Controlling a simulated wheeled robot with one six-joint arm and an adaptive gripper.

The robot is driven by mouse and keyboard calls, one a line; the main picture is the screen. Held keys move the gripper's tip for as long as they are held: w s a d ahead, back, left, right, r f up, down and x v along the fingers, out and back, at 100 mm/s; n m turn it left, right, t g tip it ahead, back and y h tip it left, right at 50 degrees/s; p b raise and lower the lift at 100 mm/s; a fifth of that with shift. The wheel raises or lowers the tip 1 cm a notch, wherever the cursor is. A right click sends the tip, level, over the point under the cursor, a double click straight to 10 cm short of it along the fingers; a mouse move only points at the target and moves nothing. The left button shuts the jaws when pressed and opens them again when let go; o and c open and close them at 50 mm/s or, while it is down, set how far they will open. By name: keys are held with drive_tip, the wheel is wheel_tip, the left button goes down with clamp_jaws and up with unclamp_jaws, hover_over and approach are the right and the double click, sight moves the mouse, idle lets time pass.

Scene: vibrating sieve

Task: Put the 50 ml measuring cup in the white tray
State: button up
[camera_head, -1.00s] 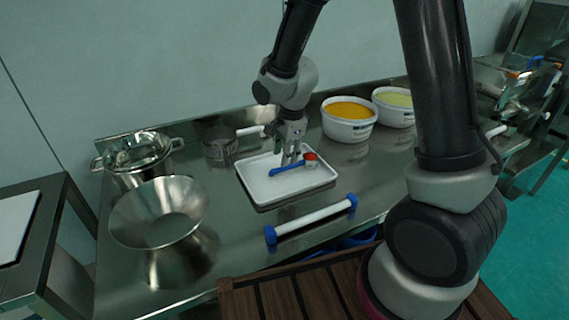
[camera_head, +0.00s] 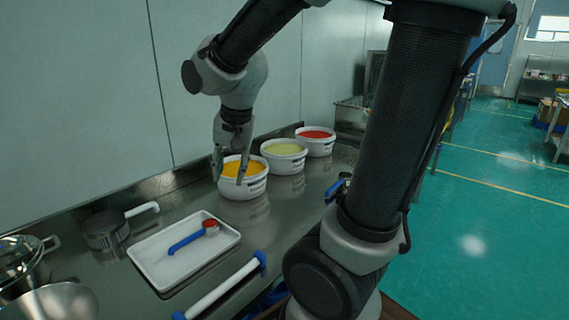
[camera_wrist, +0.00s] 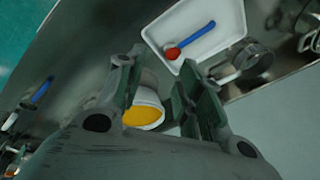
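The measuring cup has a blue handle (camera_head: 186,243) and a round cup end with red contents (camera_head: 211,225). It lies inside the white tray (camera_head: 160,278) on the steel table, and no gripper touches it. It also shows in the wrist view as a blue handle (camera_wrist: 196,36) with a red end, in the white tray (camera_wrist: 232,22). My gripper (camera_head: 228,182) is open and empty, with its fingers apart above or in front of the tub of yellow powder (camera_head: 246,188). The wrist view shows the two spread fingers (camera_wrist: 155,98) with that tub (camera_wrist: 146,104) beyond them. The 50 ml marking is not readable.
Tubs of pale green (camera_head: 285,157) and red powder (camera_head: 316,141) stand farther along the table. A sieve pan with a white handle (camera_head: 106,230) is behind the tray. A white rod with blue ends (camera_head: 222,290) lies in front. Steel pots are at left.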

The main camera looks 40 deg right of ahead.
drive_tip(key=s+d+r+n, duration=0.2)
drive_tip(key=s+d+n, duration=0.1)
drive_tip(key=s, duration=0.3)
drive_tip(key=s+d+r+n+t, duration=0.1)
drive_tip(key=s+d+r+n, duration=0.1)
drive_tip(key=s+n, duration=0.3)
drive_tip(key=s+d, duration=0.1)
drive_tip(key=s, duration=0.1)
drive_tip(key=shift+s+r, duration=0.3)
drive_tip(key=shift+r, duration=0.05)
drive_tip(key=shift+d, duration=0.1)
